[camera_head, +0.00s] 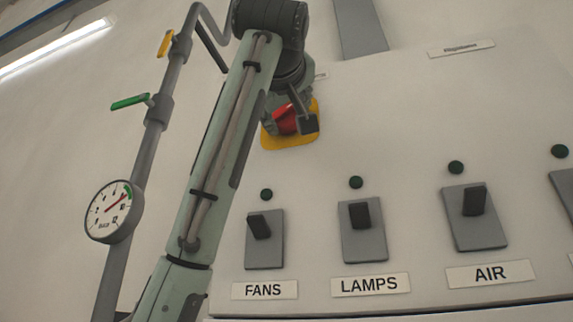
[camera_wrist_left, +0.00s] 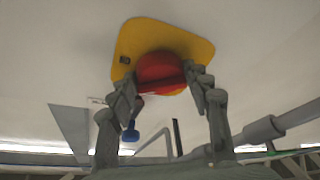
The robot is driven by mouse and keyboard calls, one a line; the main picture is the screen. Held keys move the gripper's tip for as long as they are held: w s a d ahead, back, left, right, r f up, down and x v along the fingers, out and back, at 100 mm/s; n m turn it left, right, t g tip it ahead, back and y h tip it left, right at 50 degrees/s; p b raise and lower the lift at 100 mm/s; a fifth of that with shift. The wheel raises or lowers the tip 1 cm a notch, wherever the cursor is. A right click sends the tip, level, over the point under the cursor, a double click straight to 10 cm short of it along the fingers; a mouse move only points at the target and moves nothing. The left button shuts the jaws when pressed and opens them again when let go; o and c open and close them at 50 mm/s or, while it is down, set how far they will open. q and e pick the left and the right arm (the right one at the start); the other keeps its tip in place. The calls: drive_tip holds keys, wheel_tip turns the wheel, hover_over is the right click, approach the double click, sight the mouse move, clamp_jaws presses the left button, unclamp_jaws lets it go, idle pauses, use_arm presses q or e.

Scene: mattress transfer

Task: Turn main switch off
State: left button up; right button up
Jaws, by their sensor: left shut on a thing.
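The main switch is a red rotary knob (camera_head: 285,118) on a yellow plate (camera_head: 291,141), high on the pale panel in the head view. My left gripper (camera_head: 290,110) reaches it from above, and its wrist and fingers hide part of the knob. In the left wrist view the red knob (camera_wrist_left: 161,70) stands on the yellow plate (camera_wrist_left: 150,32), with a red handle bar across it. My left gripper's fingers (camera_wrist_left: 160,90) are on both sides of the bar and shut on it. The knob's exact angle is hard to read. My right gripper is not in view.
Below are grey lever switches labelled FANS (camera_head: 265,240), LAMPS (camera_head: 362,230) and AIR (camera_head: 475,220), with dark round lamps above. A pipe with a gauge (camera_head: 113,211), a green valve handle (camera_head: 130,102) and a yellow valve handle (camera_head: 166,43) runs left of my arm.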

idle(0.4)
use_arm(q)
drive_tip(key=o, duration=1.2)
drive_tip(key=shift+c, duration=0.2)
drive_tip(key=d+v, duration=0.1)
drive_tip(key=v, duration=1.1)
drive_tip(key=shift+a, duration=0.5)
